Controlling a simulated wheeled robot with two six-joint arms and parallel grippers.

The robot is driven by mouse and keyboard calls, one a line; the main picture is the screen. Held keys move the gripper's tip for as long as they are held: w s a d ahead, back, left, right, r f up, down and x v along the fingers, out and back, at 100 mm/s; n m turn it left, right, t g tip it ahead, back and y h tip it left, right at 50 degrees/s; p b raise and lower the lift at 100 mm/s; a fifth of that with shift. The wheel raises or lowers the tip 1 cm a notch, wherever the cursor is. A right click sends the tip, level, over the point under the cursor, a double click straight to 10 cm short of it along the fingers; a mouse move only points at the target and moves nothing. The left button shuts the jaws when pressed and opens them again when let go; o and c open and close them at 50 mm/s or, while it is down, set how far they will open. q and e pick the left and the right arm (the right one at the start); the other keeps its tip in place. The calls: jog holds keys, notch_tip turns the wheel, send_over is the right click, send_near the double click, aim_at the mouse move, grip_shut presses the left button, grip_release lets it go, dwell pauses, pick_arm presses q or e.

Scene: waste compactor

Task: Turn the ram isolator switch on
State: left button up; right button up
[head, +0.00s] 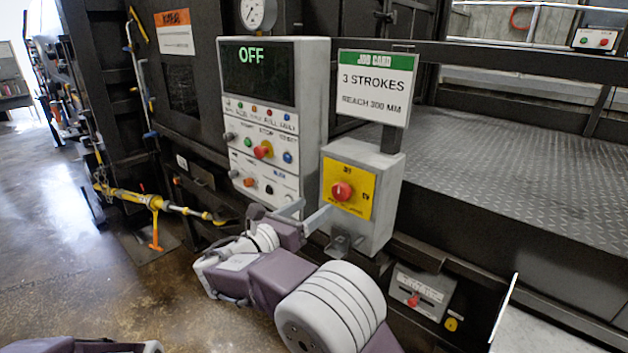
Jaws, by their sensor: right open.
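The ram isolator switch (342,191) is a red rotary knob on a yellow plate, on the front of a grey box (384,187). My right gripper (305,213) is open and empty. Its fingers point at the box from the lower left, just left of the yellow plate and apart from the knob. Part of my left arm shows at the bottom left; its gripper is out of view.
A control panel (313,120) with buttons and a display reading OFF stands left of the box. A job card (375,86) reads "3 STROKES, REACH 300 MM". A lower box with a red control (413,300) sits below right. A yellow tool (150,201) is at left.

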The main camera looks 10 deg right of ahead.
aim_at(339, 194)
jog(key=s+d+r, duration=0.2)
jog(key=s, duration=0.2)
jog(key=w, duration=0.2)
jog(key=w+d+p, duration=0.1)
jog(key=w, duration=0.1)
jog(key=w+d+f+p, duration=0.1)
jog(key=w, duration=0.1)
jog(key=shift+d+f, duration=0.1)
jog(key=shift+d, duration=0.05)
jog(key=shift+p+x, duration=0.3)
jog(key=shift+x, duration=0.95)
jog(key=shift+s+d, duration=0.35)
jog(key=shift+d, duration=0.2)
jog(key=shift+w+a, duration=0.2)
jog(key=shift+w, duration=0.15)
jog(key=c, duration=0.5)
pick_arm(q)
jog(key=r, duration=0.1)
jog(key=s+r, duration=0.1)
jog(key=s+d+r, duration=0.1)
jog(key=shift+r, duration=0.3)
pick_arm(e)
jog(key=c, duration=0.9)
